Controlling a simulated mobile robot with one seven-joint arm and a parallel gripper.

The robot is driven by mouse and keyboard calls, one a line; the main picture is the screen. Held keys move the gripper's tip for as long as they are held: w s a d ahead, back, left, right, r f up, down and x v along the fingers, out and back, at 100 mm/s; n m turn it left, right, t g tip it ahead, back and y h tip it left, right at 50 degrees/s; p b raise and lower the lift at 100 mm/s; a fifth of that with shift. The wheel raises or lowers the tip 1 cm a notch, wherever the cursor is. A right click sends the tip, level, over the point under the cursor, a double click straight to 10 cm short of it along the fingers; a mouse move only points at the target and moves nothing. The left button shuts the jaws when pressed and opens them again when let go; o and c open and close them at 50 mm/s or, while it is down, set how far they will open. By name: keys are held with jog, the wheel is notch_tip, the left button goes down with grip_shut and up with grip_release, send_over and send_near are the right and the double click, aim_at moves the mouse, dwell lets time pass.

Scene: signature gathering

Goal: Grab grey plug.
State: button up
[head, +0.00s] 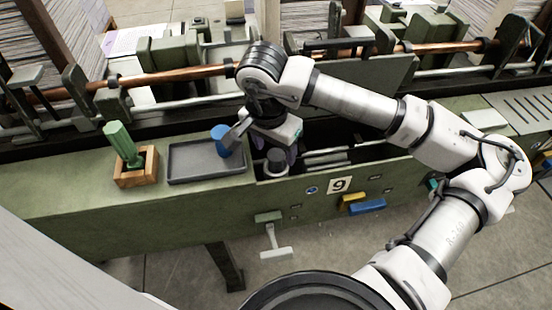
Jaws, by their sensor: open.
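A dark grey plug (276,157) stands at the left end of the recess in the green machine bench, with a pale ring around its base. My gripper (282,148) points down right at the plug, with its body directly behind and above it. The jaws are open. The fingertips are small and partly hidden, so I cannot tell whether they are around the plug or just behind it, or whether they touch it.
A dark tray (188,177) lies left of the recess, with a blue cylinder (220,139) at its right side. Further left, a wooden block (134,178) holds a green handle (122,143). A copper rod (180,77) runs behind. The front panel bears a number 9 plate (339,185).

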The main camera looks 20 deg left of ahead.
aim_at(275, 155)
jog(key=shift+w+a+f+p, duration=0.15)
jog(key=shift+f+p, duration=0.1)
jog(key=shift+f, duration=0.5)
jog(key=shift+w+d+f+p, duration=0.15)
jog(key=shift+f+p, duration=0.1)
jog(key=shift+f, duration=0.5)
jog(key=shift+w+a+f+p, duration=0.15)
jog(key=shift+f+p, duration=0.1)
jog(key=shift+f, duration=0.5)
jog(key=c, duration=1.1)
jog(key=shift+o, duration=0.2)
jog(key=shift+r, duration=0.1)
